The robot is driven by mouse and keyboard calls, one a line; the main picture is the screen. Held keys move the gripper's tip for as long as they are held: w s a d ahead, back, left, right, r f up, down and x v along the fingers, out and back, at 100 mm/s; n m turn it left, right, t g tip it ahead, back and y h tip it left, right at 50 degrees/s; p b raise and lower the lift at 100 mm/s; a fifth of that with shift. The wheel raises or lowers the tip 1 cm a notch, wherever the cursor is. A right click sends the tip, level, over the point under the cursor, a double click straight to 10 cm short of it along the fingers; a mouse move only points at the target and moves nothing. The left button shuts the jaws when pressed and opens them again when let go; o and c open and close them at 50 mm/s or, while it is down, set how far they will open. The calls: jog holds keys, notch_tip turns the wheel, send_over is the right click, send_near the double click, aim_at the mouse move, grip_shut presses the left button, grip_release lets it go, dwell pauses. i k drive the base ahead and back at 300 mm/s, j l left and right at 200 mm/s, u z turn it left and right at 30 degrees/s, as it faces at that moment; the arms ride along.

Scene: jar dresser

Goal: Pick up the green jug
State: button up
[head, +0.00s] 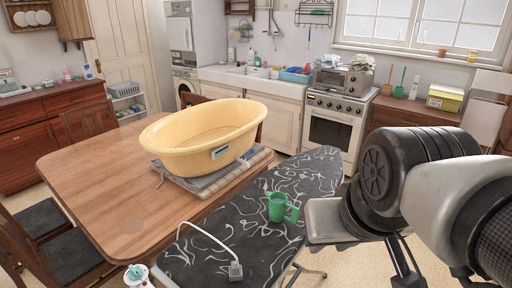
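The green jug (280,207) is a small, translucent green vessel with handle-like parts at its side. It stands upright on the dark patterned ironing board (222,233), near the right edge of its cover. My arm fills the right side of the head view, with its grey and black links just right of the jug. I cannot make out the fingertips of my gripper, and nothing visible touches the jug.
A white plug and cord (235,270) lie on the board's near part. Left of the board is a wooden table (90,185) with a yellow tub (205,150) on folded cloth. A white-and-teal item (136,274) sits at the near edge. A stove (335,120) stands behind.

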aim_at(278, 204)
jog(key=j+u, duration=0.15)
jog(key=u, duration=0.25)
jog(key=j+u, duration=0.2)
jog(key=u, duration=0.2)
jog(key=j+u, duration=0.2)
jog(key=u, duration=0.15)
jog(key=z, duration=1.4)
jog(key=i+l+u, duration=0.25)
jog(key=l+u, duration=0.2)
jog(key=i+l+u, duration=0.2)
jog(key=l+u, duration=0.65)
jog(key=l, duration=0.3)
jog(key=i+l+u, duration=0.1)
jog(key=l+u, duration=0.35)
jog(key=l, duration=0.15)
jog(key=k+l+u, duration=0.1)
jog(key=l+u, duration=0.35)
jog(key=l, duration=0.15)
